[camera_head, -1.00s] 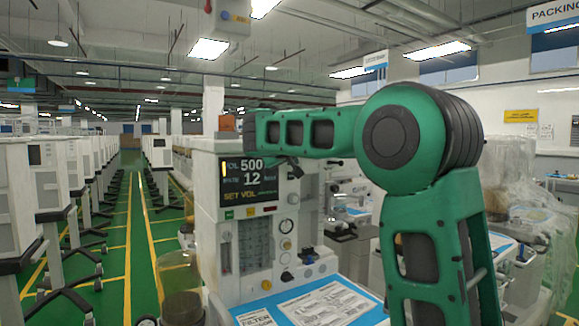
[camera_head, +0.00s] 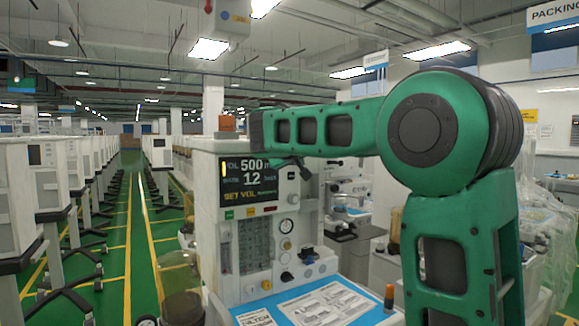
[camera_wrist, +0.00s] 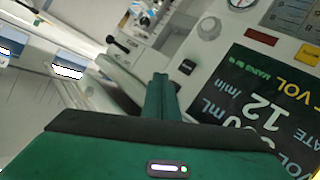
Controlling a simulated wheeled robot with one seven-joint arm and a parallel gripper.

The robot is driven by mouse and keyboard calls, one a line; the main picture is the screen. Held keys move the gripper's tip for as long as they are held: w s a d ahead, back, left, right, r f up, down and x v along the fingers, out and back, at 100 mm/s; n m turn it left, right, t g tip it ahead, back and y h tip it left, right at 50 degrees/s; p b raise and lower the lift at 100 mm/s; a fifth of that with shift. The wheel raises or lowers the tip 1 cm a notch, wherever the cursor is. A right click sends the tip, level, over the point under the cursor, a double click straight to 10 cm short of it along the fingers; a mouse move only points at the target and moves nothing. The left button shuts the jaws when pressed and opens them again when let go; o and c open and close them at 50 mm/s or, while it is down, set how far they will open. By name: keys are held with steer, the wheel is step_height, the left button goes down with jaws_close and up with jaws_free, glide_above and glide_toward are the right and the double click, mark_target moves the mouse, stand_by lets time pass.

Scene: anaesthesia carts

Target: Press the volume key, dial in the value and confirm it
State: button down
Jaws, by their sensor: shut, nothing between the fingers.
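The anaesthesia machine's dark screen (camera_head: 249,180) reads VOL 500 mL, 12 per minute and a yellow SET VOL line. It also shows, rotated, in the wrist view (camera_wrist: 262,95). Under the screen are a green key (camera_head: 229,214) and a red key (camera_head: 270,208); a red key also shows in the wrist view (camera_wrist: 262,37). A pale round knob (camera_head: 293,198) sits right of the screen, also in the wrist view (camera_wrist: 209,28). A small black key (camera_wrist: 187,67) lies between screen and machine edge. My gripper (camera_wrist: 160,77) is shut and empty, its tips appearing beside this key; contact cannot be told.
A blue-topped work surface (camera_head: 360,318) with printed sheets juts out below the panel. An amber canister (camera_head: 179,272) stands at its left. A small orange-and-black item (camera_head: 389,297) stands at its right. The green aisle (camera_head: 130,230) at left is clear.

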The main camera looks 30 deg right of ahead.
steer(key=s, duration=0.3)
steer(key=shift+s+d, duration=0.1)
steer(key=shift+s, duration=0.05)
stand_by(0.8)
steer(key=s+d+f+m+g+y, duration=0.2)
steer(key=s+f+g+y, duration=0.3)
steer(key=s+f, duration=1.6)
steer(key=s+a+f+g+y, duration=0.2)
steer(key=s+f, duration=0.5)
steer(key=s, duration=0.4)
steer(key=s+a+f+m+g+y, duration=0.1)
steer(key=s+a+f+g+y, duration=0.1)
steer(key=s+a+f+g, duration=0.2)
steer(key=s+a+f, duration=0.3)
steer(key=s+f, duration=0.1)
steer(key=s, duration=0.4)
steer(key=shift+s+m+y, duration=0.2)
steer(key=shift+m+y, duration=0.1)
steer(key=shift+y, duration=0.1)
steer(key=shift+w+d, duration=0.1)
steer(key=shift+w, duration=0.05)
